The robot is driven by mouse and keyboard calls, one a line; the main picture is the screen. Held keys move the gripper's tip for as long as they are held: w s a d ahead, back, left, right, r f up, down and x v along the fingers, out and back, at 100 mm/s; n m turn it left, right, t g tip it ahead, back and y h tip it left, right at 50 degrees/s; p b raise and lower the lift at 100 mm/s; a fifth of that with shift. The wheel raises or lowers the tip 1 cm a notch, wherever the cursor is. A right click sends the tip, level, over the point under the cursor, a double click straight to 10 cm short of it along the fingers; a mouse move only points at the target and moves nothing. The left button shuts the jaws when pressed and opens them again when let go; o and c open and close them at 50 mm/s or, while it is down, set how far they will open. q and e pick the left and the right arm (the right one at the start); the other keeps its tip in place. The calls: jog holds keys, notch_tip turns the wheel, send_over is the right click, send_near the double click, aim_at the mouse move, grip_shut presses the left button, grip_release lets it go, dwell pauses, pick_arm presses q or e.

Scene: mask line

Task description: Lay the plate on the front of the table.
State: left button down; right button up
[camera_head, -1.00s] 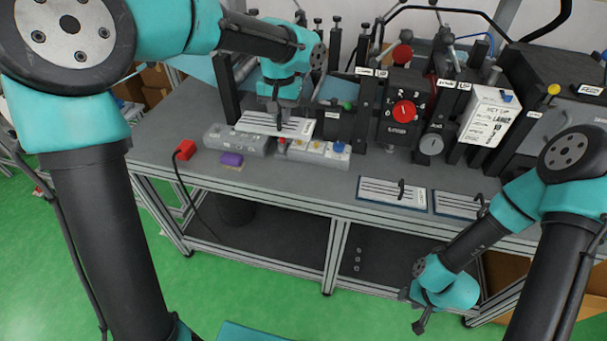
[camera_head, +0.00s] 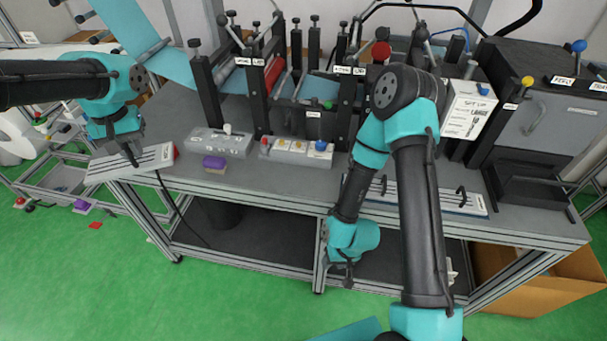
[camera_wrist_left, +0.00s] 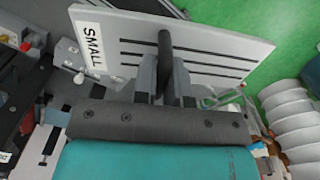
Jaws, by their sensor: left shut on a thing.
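The plate (camera_head: 155,159) is light grey with dark slots and, in the left wrist view (camera_wrist_left: 205,52), a "SMALL" label and a black handle. My left gripper (camera_head: 131,155) is shut on that handle (camera_wrist_left: 164,50). In the head view the plate is at the left end of the table (camera_head: 255,178), partly past its edge; whether it touches the tabletop I cannot tell. The left wrist view shows green floor beyond it. My right gripper (camera_head: 346,275) hangs low in front of the table; its fingers are too small to read.
A red box (camera_head: 176,150) sits partly behind the plate. A purple block (camera_head: 215,163) is at the front edge, by grey switch boxes (camera_head: 222,142). Handled plates (camera_head: 455,200) lie at the right front, partly behind my right arm. Machines stand behind.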

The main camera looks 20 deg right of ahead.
dwell(0.3)
pick_arm(q)
jog(key=s+d+f+m, duration=0.2)
jog(key=s+d+f, duration=0.2)
jog(key=d, duration=0.7)
jog(key=s+d+f+m, duration=0.2)
jog(key=s+d+f, duration=0.2)
jog(key=d, duration=0.7)
jog(key=s+d+f+m, duration=0.1)
jog(key=s+d+f, duration=0.4)
jog(key=d, duration=0.6)
notch_tip(320, 180, down, 2)
jog(key=shift+d+f+m, duration=0.2)
jog(key=shift+d+m, duration=0.2)
jog(key=shift+s, duration=0.1)
jog(key=w+d, duration=0.1)
jog(key=w, duration=0.4)
jog(key=w+d+f, duration=0.1)
jog(key=w, duration=0.4)
jog(key=w+d, duration=0.2)
jog(key=w, duration=0.2)
jog(key=shift+w+d+f, duration=0.1)
jog(key=shift+w+f, duration=0.1)
jog(key=shift+w, duration=0.2)
jog(key=shift+w, duration=0.15)
